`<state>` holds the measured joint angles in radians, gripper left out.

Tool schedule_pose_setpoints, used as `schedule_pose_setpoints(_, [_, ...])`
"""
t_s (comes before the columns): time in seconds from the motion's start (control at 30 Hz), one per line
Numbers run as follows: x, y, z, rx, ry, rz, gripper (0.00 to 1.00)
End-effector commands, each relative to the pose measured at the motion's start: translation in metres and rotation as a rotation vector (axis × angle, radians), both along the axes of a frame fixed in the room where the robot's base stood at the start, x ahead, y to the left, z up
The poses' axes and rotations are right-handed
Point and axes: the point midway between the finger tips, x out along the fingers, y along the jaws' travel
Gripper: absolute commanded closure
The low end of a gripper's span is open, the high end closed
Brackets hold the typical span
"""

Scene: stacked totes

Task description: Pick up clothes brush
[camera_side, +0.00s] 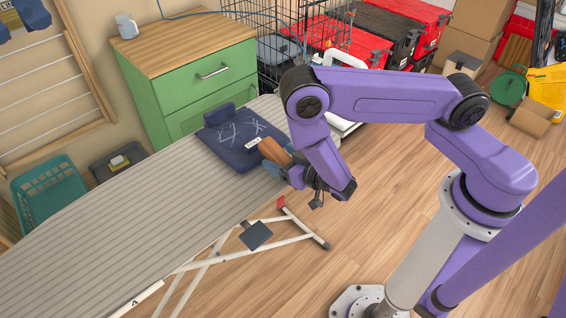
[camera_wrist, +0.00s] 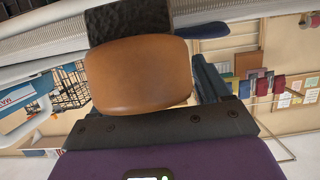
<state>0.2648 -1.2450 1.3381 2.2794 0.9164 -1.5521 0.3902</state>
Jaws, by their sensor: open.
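The clothes brush has an orange-brown wooden body (camera_side: 271,151) and lies at the right edge of the ironing board (camera_side: 120,232), beside a dark blue folded cloth item (camera_side: 240,138). In the wrist view the brush (camera_wrist: 138,75) fills the middle, very close to the camera, with a dark, textured part above it. My gripper (camera_side: 274,163) is open and right at the brush. A blue-grey finger shows to the right of the brush in the wrist view; the other finger is hidden there. I cannot tell whether the fingers touch the brush.
A green drawer cabinet (camera_side: 190,95) with a white mug (camera_side: 127,26) stands behind the board. A wire cage (camera_side: 290,45) and red-and-black totes (camera_side: 350,42) are at the back. A teal basket (camera_side: 50,190) is at left. The board's left part is clear.

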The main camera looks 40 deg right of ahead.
Motion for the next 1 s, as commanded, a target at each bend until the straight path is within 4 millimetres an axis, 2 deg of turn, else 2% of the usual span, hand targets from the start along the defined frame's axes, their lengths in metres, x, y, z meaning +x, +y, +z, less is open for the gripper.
schedule_pose_setpoints(0.1, [0.0,0.0,0.0,0.0,0.0,0.0,0.23])
schedule_pose_setpoints(0.13, [0.0,0.0,0.0,0.0,0.0,0.0,0.27])
schedule_pose_setpoints(0.3, [0.0,0.0,0.0,0.0,0.0,-0.001,0.82])
schedule_pose_setpoints(0.37, [0.0,0.0,0.0,0.0,-0.001,-0.001,0.83])
schedule_pose_setpoints(0.4, [0.0,0.0,0.0,0.0,-0.001,-0.001,0.89])
schedule_pose_setpoints(0.77, [0.0,0.0,0.006,0.002,-0.001,-0.001,0.89])
schedule_pose_setpoints(1.0, [0.0,0.001,0.031,0.004,-0.003,-0.001,0.89])
